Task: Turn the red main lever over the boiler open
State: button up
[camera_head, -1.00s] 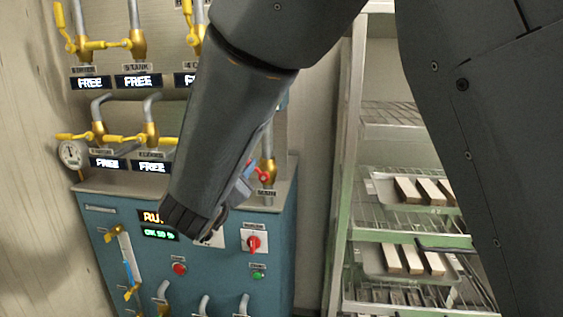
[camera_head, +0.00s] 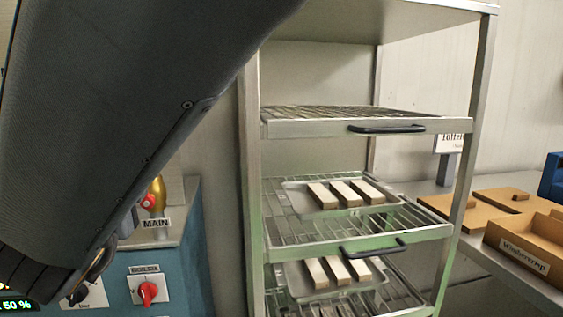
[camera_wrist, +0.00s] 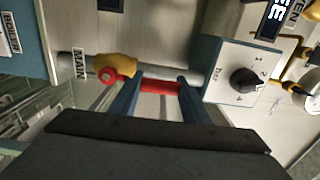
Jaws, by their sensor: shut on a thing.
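The red main lever (camera_wrist: 160,87) shows in the wrist view as a red bar between the two blue fingers of my gripper (camera_wrist: 160,80). My gripper is shut on it. Its red hub sits on a brass valve (camera_wrist: 121,66) on a grey pipe by the MAIN label (camera_wrist: 79,64). In the head view the red hub (camera_head: 148,201) and the brass valve (camera_head: 157,192) show above the MAIN label (camera_head: 156,223), at the edge of my arm. My arm hides the lever's bar and most of my gripper there.
The blue boiler cabinet (camera_head: 186,271) carries a red BOILER knob (camera_head: 148,292). In the wrist view a black numbered knob (camera_wrist: 246,80) sits close to the right finger. A metal rack (camera_head: 250,180) with trays stands right of the boiler, and a worktop with wooden boxes (camera_head: 530,245) lies beyond.

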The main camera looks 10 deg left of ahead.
jog(key=shift+f, duration=0.15)
dwell(0.3)
jog(key=o, duration=1.5)
jog(key=v, duration=0.7)
jog(key=shift+s+d+b, duration=0.2)
jog(key=shift+s+b, duration=0.1)
jog(key=shift+b, duration=0.1)
